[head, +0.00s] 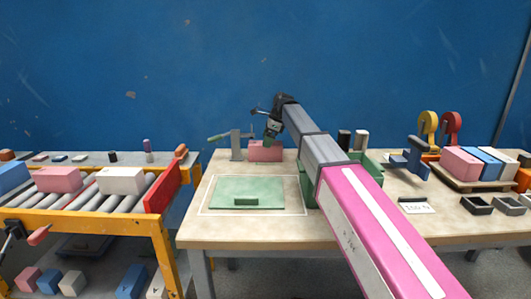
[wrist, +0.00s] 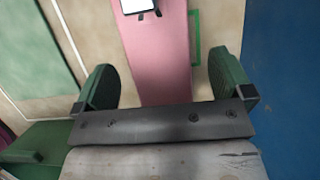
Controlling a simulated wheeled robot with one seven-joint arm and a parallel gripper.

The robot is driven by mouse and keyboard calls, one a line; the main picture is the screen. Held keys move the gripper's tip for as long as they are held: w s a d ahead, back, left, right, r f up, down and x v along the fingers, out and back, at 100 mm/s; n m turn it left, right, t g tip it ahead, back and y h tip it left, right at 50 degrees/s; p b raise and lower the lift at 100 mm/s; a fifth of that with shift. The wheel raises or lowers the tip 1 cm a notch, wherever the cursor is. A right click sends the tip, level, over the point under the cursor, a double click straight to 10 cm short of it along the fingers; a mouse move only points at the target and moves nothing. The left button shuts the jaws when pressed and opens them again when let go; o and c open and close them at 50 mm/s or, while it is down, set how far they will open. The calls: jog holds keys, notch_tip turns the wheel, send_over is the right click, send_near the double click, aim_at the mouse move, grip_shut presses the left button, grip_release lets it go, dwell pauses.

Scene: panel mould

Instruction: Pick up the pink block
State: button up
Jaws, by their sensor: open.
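A pink block (head: 265,151) lies on the worktable near its back edge, just below my gripper (head: 271,132). In the wrist view this pink block (wrist: 160,60) stretches up the picture between my two green fingers. My gripper (wrist: 166,86) is open, with a gap between the block and each finger. A white patch with dark edges (wrist: 138,5) shows on the block's top. The block's near end is hidden behind the dark gripper plate. Other pink blocks stand on the roller conveyor (head: 58,179) and on the board at the right (head: 461,163).
A grey clamp with a green handle (head: 236,144) stands just left of the block. A green panel (head: 248,192) lies on the table in front. Green brackets (head: 372,163) stand to the right. The blue wall (head: 200,80) rises close behind.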

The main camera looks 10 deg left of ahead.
aim_at(265, 151)
jog(key=x, duration=0.3)
jog(key=shift+d+f, duration=0.15)
jog(key=shift+f, duration=0.05)
jog(key=c, duration=1.4)
jog(key=shift+r, duration=0.15)
